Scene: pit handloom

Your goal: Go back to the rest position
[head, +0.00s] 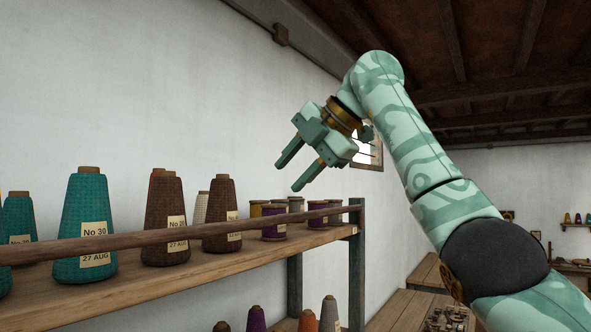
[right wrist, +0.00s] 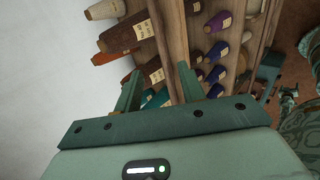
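My right gripper (head: 291,172) is raised in the middle of the head view, above and in front of the shelf of yarn cones. Its two fingers are apart with nothing between them. In the right wrist view the fingers (right wrist: 158,85) also stand apart and empty, with the shelf and cones beyond them. My right arm comes in from the right edge of the head view, bent at the top. My left gripper does not show in either view.
A wooden shelf (head: 180,274) with a front rail (head: 130,241) runs along the white wall. It holds teal cones (head: 88,215), brown cones (head: 166,215) and small purple spools (head: 273,222). More cones stand on a lower level (head: 256,318). Wooden benches (head: 402,310) stand at the lower right.

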